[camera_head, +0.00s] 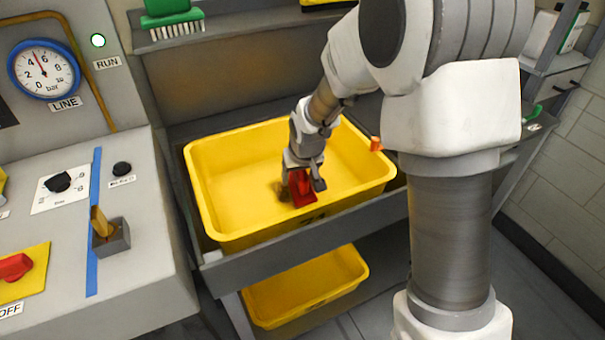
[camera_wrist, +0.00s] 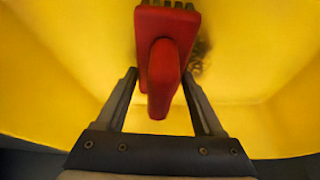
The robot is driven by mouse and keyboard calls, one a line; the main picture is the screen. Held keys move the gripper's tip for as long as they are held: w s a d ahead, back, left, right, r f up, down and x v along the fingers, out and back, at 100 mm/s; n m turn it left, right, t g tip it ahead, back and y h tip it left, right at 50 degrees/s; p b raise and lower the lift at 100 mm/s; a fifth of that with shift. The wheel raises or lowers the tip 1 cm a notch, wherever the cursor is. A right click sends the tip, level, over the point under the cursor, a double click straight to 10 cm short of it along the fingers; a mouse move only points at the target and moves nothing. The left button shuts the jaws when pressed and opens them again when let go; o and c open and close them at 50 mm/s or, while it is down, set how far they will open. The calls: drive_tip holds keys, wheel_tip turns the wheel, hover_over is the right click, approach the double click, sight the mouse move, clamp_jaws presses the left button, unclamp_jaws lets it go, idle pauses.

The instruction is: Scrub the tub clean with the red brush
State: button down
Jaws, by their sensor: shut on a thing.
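The yellow tub (camera_head: 225,160) stands on a grey shelf of a trolley or stand. My gripper (camera_head: 303,180) is inside the tub, shut on the red brush (camera_head: 302,192). In the wrist view the red brush (camera_wrist: 164,70) sits between the two fingers of my gripper (camera_wrist: 163,95), with dark bristles at its far end. A dark brown smudge (camera_head: 281,190) shows on the tub floor beside the brush. The smudge also shows in the wrist view (camera_wrist: 201,55), partly hidden by the brush. I cannot tell whether the bristles touch the tub.
A second yellow tub (camera_head: 300,295) sits on the lower shelf. A green brush (camera_head: 172,22) lies on the ledge at the back. A control panel with a gauge (camera_head: 43,68), knobs and switches stands at the left. A small orange thing (camera_head: 376,143) is at the tub's right rim.

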drive_tip(key=shift+s+a+f, duration=0.25)
drive_tip(key=shift+s+a, duration=0.05)
drive_tip(key=shift+a, duration=0.2)
drive_tip(key=shift+w+a+r, duration=0.1)
drive_tip(key=shift+w+a, duration=0.25)
drive_tip(key=shift+w, duration=0.5)
drive_tip(key=shift+w+a, duration=0.3)
drive_tip(key=shift+w, duration=0.55)
drive_tip(key=shift+w+a+r, duration=0.1)
drive_tip(key=shift+w+r, duration=0.05)
drive_tip(key=shift+w, duration=0.2)
